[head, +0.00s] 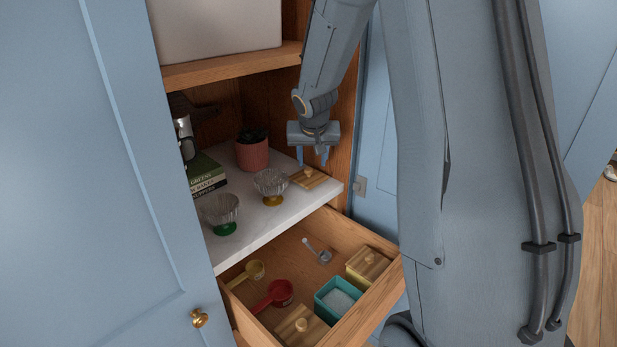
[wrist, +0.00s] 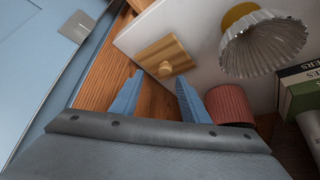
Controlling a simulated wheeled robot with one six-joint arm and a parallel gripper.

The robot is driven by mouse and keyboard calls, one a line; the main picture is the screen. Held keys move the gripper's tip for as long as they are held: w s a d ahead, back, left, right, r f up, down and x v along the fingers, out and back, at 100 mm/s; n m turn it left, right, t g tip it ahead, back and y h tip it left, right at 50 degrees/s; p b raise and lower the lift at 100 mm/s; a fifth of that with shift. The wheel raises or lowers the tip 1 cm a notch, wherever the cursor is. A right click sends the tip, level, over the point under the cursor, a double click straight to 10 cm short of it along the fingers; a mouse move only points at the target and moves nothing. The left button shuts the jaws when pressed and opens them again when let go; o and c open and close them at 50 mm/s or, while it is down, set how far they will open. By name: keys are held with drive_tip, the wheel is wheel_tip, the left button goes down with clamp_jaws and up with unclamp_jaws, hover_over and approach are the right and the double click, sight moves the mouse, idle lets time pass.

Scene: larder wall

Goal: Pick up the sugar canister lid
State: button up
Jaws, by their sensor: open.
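A square wooden lid (head: 309,178) with a round knob lies on the white shelf near its front right corner. In the wrist view the lid (wrist: 152,50) lies flat just beyond the fingertips, knob toward me. My gripper (head: 313,160) is open and empty, pointing down above the lid, apart from it. In the wrist view the gripper (wrist: 159,78) has its two blue fingers spread, with the knob roughly ahead of the gap. An open teal canister (head: 327,309) with white contents, likely sugar, stands in the pulled-out drawer below.
A glass dish with amber foot (head: 271,184), a green-footed dish (head: 221,211), a pink pot (head: 252,154) and books (head: 206,176) share the shelf. The drawer (head: 384,279) holds lidded canisters and scoops. The cabinet side wall is close right of my gripper.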

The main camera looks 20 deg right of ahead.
sight(309, 170)
drive_tip(key=w+f, duration=0.2)
drive_tip(key=f, duration=0.1)
drive_tip(key=shift+a+f, duration=0.1)
drive_tip(key=shift+f, duration=0.15)
drive_tip(key=shift+w+f+p, duration=0.3)
drive_tip(key=shift+w+f, duration=0.05)
drive_tip(key=shift+f, duration=0.25)
clamp_jaws()
